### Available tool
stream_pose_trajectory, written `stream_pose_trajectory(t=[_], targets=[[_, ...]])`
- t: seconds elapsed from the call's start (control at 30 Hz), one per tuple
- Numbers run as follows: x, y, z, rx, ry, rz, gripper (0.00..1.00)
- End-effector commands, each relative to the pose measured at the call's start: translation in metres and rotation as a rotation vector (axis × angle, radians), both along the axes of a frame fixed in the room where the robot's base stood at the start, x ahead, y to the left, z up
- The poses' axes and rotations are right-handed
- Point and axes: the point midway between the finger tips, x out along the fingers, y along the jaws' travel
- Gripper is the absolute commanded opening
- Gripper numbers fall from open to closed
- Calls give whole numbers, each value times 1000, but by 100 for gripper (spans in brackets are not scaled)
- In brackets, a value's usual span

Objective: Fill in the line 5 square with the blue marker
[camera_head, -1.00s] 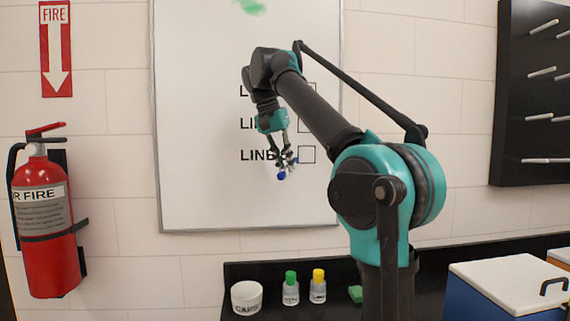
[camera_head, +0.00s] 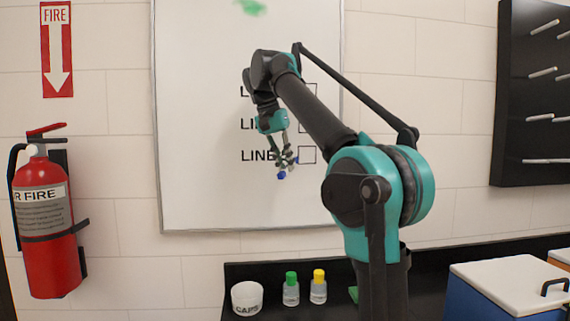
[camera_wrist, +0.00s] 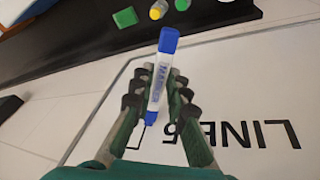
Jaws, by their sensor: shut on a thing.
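My gripper (camera_head: 287,162) is shut on the blue marker (camera_head: 281,175), in front of the whiteboard (camera_head: 200,190). In the wrist view the marker (camera_wrist: 158,85) is white with blue ends and sits between the fingers (camera_wrist: 152,95). The line 5 square (camera_head: 307,155) is an empty black outline just right of the gripper in the head view; the gripper covers the end of its label. In the wrist view the board is upside down, the label "LINE 5" (camera_wrist: 240,134) shows, and the square is mostly hidden by marker and fingers. I cannot tell whether the marker touches the board.
Two more labelled lines are above, partly behind my arm. A green smear (camera_head: 251,6) is high on the board. A black counter below holds a white tub (camera_head: 247,298), a green-capped bottle (camera_head: 291,290), a yellow-capped bottle (camera_head: 318,288) and a green block (camera_head: 353,294).

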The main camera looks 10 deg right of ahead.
Motion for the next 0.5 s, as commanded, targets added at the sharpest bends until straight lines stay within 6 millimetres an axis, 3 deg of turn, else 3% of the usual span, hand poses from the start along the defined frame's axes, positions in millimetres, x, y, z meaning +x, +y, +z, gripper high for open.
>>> stream_pose_trajectory(t=[0.23, 0.5], targets=[[0, -5, 0, 0, -1, -2, 0], [-1, -26, 0, 0, 0, -3, 0]])
